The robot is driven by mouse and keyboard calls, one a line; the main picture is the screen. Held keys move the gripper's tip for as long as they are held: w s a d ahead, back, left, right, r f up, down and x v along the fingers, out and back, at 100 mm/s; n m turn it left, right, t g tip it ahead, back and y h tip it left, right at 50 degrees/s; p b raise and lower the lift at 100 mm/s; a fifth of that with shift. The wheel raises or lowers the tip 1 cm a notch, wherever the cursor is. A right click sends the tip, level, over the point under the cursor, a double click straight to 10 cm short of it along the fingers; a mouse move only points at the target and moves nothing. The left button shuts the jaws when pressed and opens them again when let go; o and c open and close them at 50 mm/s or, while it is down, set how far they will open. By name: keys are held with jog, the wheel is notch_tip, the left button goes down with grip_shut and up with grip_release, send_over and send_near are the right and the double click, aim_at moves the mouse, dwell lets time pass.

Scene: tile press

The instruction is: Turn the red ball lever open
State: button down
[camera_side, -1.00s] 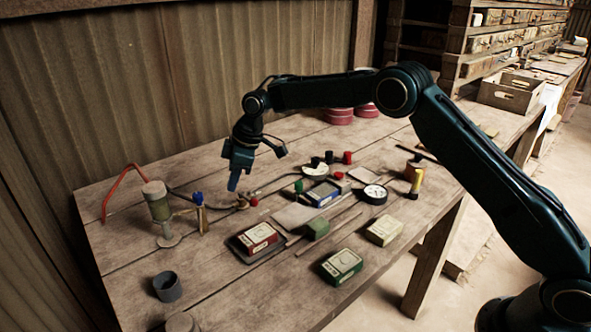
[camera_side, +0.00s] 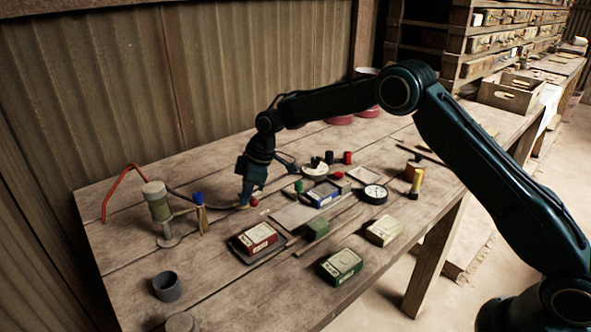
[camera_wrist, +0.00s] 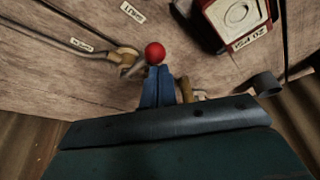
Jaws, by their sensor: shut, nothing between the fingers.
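The red ball (camera_wrist: 154,53) of the lever shows in the wrist view, right in front of my fingertips. In the side view the red ball (camera_side: 255,202) sits low over the table, just right of my fingers. The brass valve body (camera_wrist: 122,58) lies left of the ball in the wrist view, at the end of a dark hose. My gripper (camera_wrist: 158,72) is shut, with nothing between its fingers. Its tips appear beside the ball, touching or nearly touching; I cannot tell which. In the side view my gripper (camera_side: 244,203) points down at the valve and hides part of it.
A red box (camera_side: 258,238) on a dark tray lies in front of the valve. A green cylinder stand (camera_side: 158,205) and a blue-topped post (camera_side: 199,205) stand to the left. A "SHUT" label (camera_wrist: 132,12) lies on the table near the valve.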

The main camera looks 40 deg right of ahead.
jog(key=shift+d+n+g, duration=0.3)
jog(key=shift+d+n, duration=0.15)
jog(key=shift+n, duration=0.45)
dwell(0.5)
jog(key=shift+d+n+g+y, duration=0.15)
jog(key=shift+d+n+g, duration=0.2)
jog(key=shift+n, duration=0.4)
jog(key=shift+d+n+g+y, duration=0.15)
jog(key=shift+d+n, duration=0.25)
jog(key=shift+n, duration=0.35)
jog(key=shift+w+d, duration=0.25)
jog(key=shift+d, duration=0.35)
jog(key=shift+w+d, duration=0.2)
jog(key=shift+d, duration=0.35)
jog(key=shift+w+d, duration=0.75)
jog(key=shift+w, duration=0.15)
jog(key=shift+w+d, duration=0.2)
jog(key=shift+w, duration=0.05)
jog(key=shift+d+r, duration=0.1)
jog(key=shift+r, duration=0.35)
jog(key=shift+d+r, duration=0.1)
jog(key=shift+d, duration=0.2)
jog(key=d, duration=0.3)
jog(key=s+d, duration=0.1)
jog(key=d, duration=0.3)
jog(key=s+d, duration=0.1)
jog(key=d, duration=0.3)
jog(key=shift+s+d, duration=0.1)
jog(key=shift+s, duration=0.05)
